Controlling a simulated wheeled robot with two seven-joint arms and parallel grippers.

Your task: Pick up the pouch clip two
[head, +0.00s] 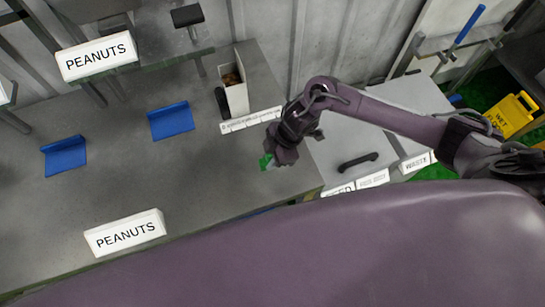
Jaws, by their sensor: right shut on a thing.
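A small green thing, which looks like a pouch clip (266,161), shows at the tip of my right gripper (272,160). The gripper is shut on it, over the right end of the grey worktop. Most of the clip is hidden by the gripper, and I cannot tell whether it touches the worktop. My left gripper is not in view.
A white box (234,90) with brown contents stands behind the gripper, with a long label (250,120) before it. Two blue pieces (171,121) (64,156) and PEANUTS signs (125,233) (97,56) are left. A grey cabinet (345,135) is right. The worktop's middle is clear.

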